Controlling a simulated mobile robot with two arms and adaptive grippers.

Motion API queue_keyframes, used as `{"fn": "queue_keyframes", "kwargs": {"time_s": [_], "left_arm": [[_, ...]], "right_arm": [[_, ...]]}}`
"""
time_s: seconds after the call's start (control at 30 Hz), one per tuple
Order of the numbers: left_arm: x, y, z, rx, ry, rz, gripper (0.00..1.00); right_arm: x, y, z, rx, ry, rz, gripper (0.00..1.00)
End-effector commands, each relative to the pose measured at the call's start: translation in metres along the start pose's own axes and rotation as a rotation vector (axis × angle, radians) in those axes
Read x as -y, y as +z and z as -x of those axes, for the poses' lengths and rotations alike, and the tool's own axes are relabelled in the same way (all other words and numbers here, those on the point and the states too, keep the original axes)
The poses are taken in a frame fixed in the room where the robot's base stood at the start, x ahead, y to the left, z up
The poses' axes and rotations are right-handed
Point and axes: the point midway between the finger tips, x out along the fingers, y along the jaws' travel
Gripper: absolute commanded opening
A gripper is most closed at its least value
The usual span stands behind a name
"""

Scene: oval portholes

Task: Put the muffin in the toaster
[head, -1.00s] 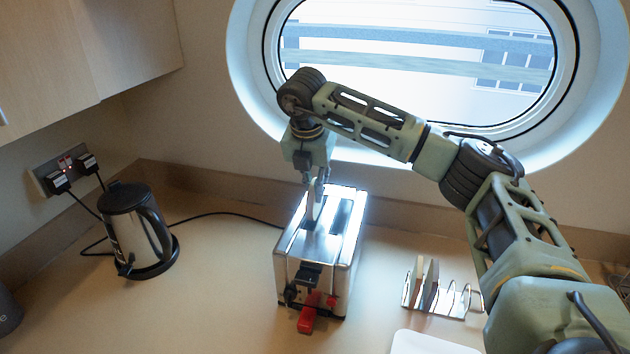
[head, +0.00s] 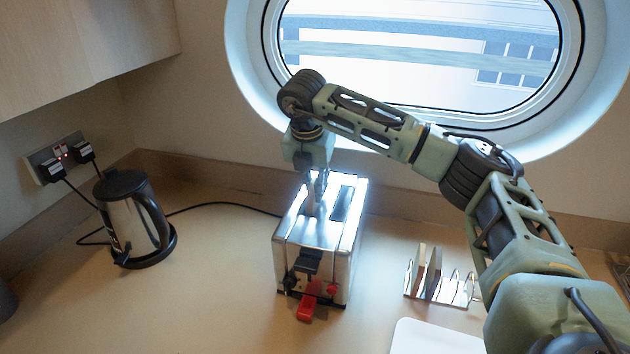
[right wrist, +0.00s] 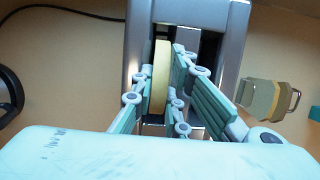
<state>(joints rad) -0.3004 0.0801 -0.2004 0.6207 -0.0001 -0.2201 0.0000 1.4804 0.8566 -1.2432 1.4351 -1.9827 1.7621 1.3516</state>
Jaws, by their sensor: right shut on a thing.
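The silver toaster (head: 320,232) stands on the counter with its two slots facing up and a red lever at its near end; it also shows in the right wrist view (right wrist: 238,45). My right gripper (head: 318,199) points down at the toaster's left slot. In the right wrist view its fingers (right wrist: 162,90) are shut on a thin tan slice, the muffin (right wrist: 160,75), held on edge in line with the slot. The muffin's lower part is hidden, so how deep it sits cannot be told. My left gripper is not in view.
A metal rack (head: 438,280) holding slices stands to the right, near a white board (head: 432,338).

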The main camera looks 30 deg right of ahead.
Motion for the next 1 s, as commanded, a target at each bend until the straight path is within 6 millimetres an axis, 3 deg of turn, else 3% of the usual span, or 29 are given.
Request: {"fn": "queue_keyframes", "kwargs": {"time_s": [0.13, 0.17, 0.4, 1.0], "left_arm": [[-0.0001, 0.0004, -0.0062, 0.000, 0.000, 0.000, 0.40], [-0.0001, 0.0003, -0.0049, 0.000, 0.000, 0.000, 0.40], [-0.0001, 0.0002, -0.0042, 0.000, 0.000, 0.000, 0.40], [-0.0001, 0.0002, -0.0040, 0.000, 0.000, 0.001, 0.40]], "right_arm": [[0.0001, -0.0024, -0.0075, 0.000, 0.000, 0.000, 0.00], [0.0000, -0.0019, -0.0060, 0.000, 0.001, 0.000, 0.15], [0.0003, -0.0019, -0.0058, 0.000, -0.001, 0.000, 0.35], [0.0004, -0.0018, -0.0057, -0.001, -0.002, 0.000, 0.35]]}}
